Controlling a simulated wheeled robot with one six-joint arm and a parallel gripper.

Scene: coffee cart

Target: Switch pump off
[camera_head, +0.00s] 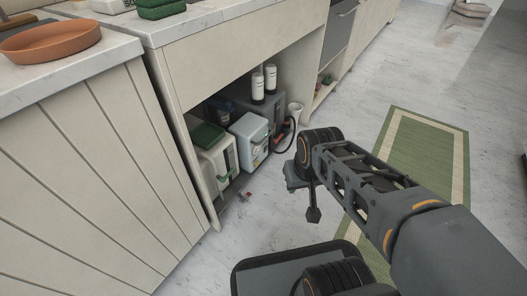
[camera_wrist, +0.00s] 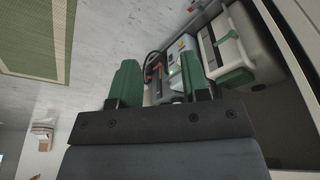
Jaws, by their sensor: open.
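A small white-and-blue unit (camera_head: 249,138), which may be the pump, stands on the cabinet floor under the counter. It also shows in the wrist view (camera_wrist: 181,50), beyond my fingers and partly hidden by one. A switch on it is too small to make out. My gripper (camera_wrist: 160,88) is open and empty, its two green fingers apart and pointing towards the cabinet opening. In the head view my gripper is in front of the opening, to the right of the unit and apart from it.
A white container with a green top (camera_head: 214,158) stands left of the unit. A dark grey box (camera_head: 268,112) with white cylinders (camera_head: 270,77) and a black hose (camera_head: 288,137) are behind it. The counter (camera_head: 180,22) overhangs. Floor (camera_head: 360,72) is clear; a green rug (camera_head: 425,150) lies right.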

